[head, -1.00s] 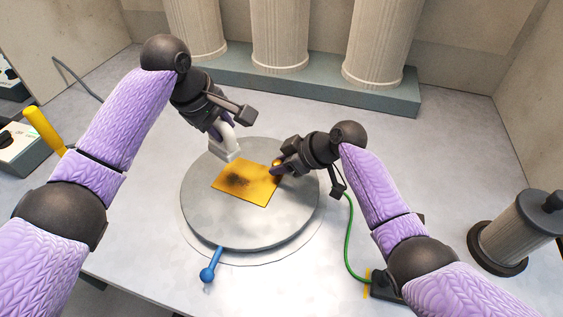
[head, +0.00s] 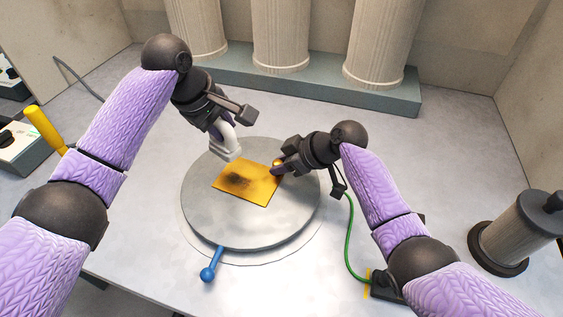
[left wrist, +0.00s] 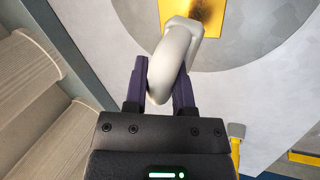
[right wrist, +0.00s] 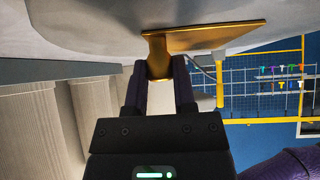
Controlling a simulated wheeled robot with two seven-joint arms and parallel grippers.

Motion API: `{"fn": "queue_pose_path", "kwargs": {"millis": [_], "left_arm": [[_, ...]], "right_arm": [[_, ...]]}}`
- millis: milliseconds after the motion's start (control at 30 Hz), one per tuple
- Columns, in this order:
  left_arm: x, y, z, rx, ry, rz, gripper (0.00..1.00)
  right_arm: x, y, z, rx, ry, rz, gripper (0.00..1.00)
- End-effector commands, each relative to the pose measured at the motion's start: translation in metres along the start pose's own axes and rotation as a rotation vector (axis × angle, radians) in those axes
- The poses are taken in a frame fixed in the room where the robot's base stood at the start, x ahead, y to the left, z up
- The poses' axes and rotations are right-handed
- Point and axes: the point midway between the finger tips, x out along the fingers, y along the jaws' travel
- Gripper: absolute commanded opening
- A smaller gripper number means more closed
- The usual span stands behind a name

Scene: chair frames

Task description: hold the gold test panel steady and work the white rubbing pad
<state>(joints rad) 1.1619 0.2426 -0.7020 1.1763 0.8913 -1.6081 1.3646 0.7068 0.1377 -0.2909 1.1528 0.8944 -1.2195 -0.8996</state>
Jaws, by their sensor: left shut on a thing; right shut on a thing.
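The gold test panel (head: 262,188) lies on the round grey turntable (head: 215,215), with a dark smudge on its left part. My right gripper (head: 281,168) is shut on the tab at the panel's upper right corner; the right wrist view shows the tab (right wrist: 158,62) between the fingers. My left gripper (head: 221,130) is shut on the white rubbing pad (head: 229,147). In the left wrist view the pad's curved white handle (left wrist: 172,62) sits between the fingers. The pad's lower end is at the panel's upper left edge; I cannot tell whether it touches.
A blue-knobbed lever (head: 208,273) sticks out at the turntable's front. A green cable (head: 349,240) runs along the table to the right. Columns (head: 280,40) on a plinth line the back. A yellow handle (head: 44,128) rises at left.

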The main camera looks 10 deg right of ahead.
Motion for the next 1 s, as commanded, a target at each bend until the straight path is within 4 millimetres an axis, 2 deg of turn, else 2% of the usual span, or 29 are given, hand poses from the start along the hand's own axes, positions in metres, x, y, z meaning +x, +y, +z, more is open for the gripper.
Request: {"fn": "queue_pose_path", "kwargs": {"millis": [233,333,467,700,833,1000], "left_arm": [[0.0,0.0,0.0,-0.006,0.003,0.0,0.0],[0.004,0.004,0.0,-0.1,0.039,0.001,0.0],[0.015,0.017,0.002,-0.428,0.171,0.004,0.0],[0.032,0.031,0.021,-1.19,0.477,0.005,0.0],[0.034,0.031,0.029,-1.396,0.56,0.01,0.0],[0.043,0.026,0.031,-1.46,0.586,0.009,0.0]], "right_arm": [[0.0,0.0,0.0,0.0,0.0,0.0,0.0],[0.0,0.0,0.0,0.0,0.0,0.0,0.0],[0.0,0.0,0.0,0.0,0.0,0.0,0.0],[0.0,0.0,0.0,0.0,0.0,0.0,0.0],[0.0,0.0,0.0,0.0,0.0,0.0,0.0],[0.0,0.0,0.0,0.0,0.0,0.0,0.0]]}}
